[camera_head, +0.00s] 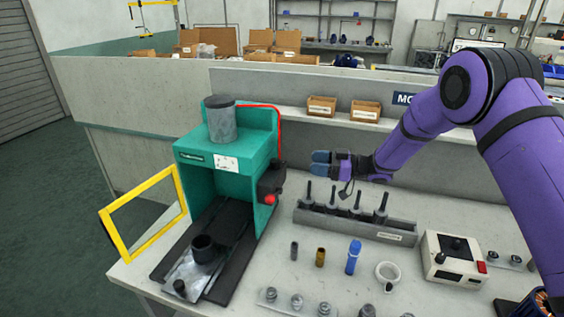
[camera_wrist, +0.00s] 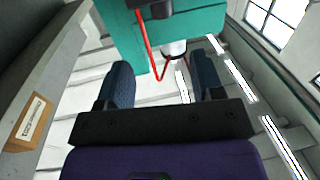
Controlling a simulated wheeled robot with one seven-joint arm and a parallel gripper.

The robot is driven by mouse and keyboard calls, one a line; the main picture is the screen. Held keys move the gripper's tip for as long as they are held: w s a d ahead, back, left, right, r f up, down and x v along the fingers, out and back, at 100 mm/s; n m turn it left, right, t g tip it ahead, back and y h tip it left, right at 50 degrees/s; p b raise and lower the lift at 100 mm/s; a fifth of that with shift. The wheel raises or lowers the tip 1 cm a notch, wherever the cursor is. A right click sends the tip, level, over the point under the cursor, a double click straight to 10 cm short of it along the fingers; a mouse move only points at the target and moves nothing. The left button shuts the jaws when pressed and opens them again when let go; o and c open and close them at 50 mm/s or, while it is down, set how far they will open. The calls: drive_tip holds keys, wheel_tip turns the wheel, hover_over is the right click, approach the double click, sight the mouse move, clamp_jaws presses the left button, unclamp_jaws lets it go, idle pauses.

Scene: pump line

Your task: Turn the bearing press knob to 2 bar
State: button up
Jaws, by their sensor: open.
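The bearing press (camera_head: 225,160) is a green frame with a grey cylinder (camera_head: 222,122) on top, standing at the left of the bench in the head view. A dark box (camera_head: 271,179) with a red round part (camera_head: 270,199) sits on its right side. I cannot tell which part is the pressure knob, and no scale is readable. My gripper (camera_head: 322,163) is right of the press, apart from it, with fingers pointing left. In the wrist view, my gripper (camera_wrist: 163,75) is open and empty. The green press (camera_wrist: 195,22) and red hose (camera_wrist: 147,45) show beyond the fingers.
A grey rack of dark tools (camera_head: 355,222) stands below my gripper. Small parts, a blue cylinder (camera_head: 353,257) and a white ring (camera_head: 388,272) lie in front. A control box (camera_head: 453,258) is at right. A yellow frame (camera_head: 143,212) stands left of the press.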

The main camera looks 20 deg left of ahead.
sight(279, 163)
drive_tip(key=a, duration=0.3)
drive_tip(key=s+a, duration=0.1)
drive_tip(key=a, duration=0.6)
drive_tip(key=shift+s+a+f, duration=0.15)
drive_tip(key=shift+s+a, duration=0.25)
drive_tip(key=c, duration=0.9)
drive_tip(key=shift+t, duration=0.4)
drive_tip(key=m+t, duration=0.1)
drive_tip(key=t, duration=0.1)
drive_tip(key=m+t, duration=0.2)
drive_tip(key=shift+s+t, duration=0.3)
drive_tip(key=shift+s, duration=0.05)
drive_tip(key=shift+s+a+m+t+h, duration=0.15)
drive_tip(key=shift+m+t+h, duration=0.35)
drive_tip(key=shift+m+t, duration=0.75)
drive_tip(key=shift+s+d+m+t+h, duration=0.15)
drive_tip(key=shift+m+t+h, duration=0.55)
drive_tip(key=shift+t, duration=0.85)
drive_tip(key=shift+a+m+t, duration=0.1)
drive_tip(key=shift+m+t, duration=0.2)
drive_tip(key=shift+m, duration=0.05)
